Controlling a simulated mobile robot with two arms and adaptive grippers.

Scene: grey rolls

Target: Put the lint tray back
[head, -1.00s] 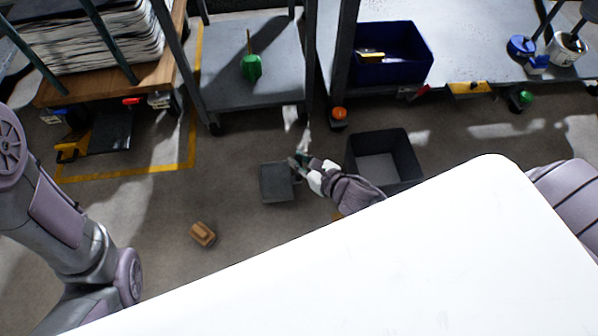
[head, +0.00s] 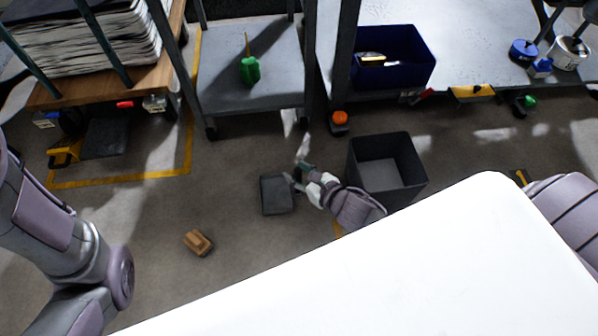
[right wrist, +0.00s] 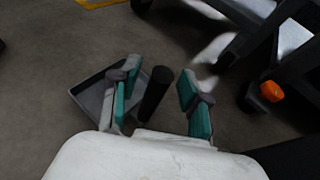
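The lint tray is a shallow grey square tray (head: 278,194) on the floor in the middle of the head view. In the right wrist view the tray (right wrist: 92,96) shows partly behind the left finger, with a dark round handle (right wrist: 156,92) standing between the fingers. My right gripper (head: 300,178) is at the tray's right edge in the head view. In the right wrist view its teal-padded fingers (right wrist: 158,98) are apart, on either side of the handle; firm contact does not show. My left arm shows at the left, but its gripper is out of view.
An open dark grey bin (head: 388,172) stands just right of my right gripper. A brown block (head: 198,242) lies on the floor at left. A grey cart (head: 250,90) and an orange object (head: 340,118) are behind. A white surface (head: 400,270) fills the front.

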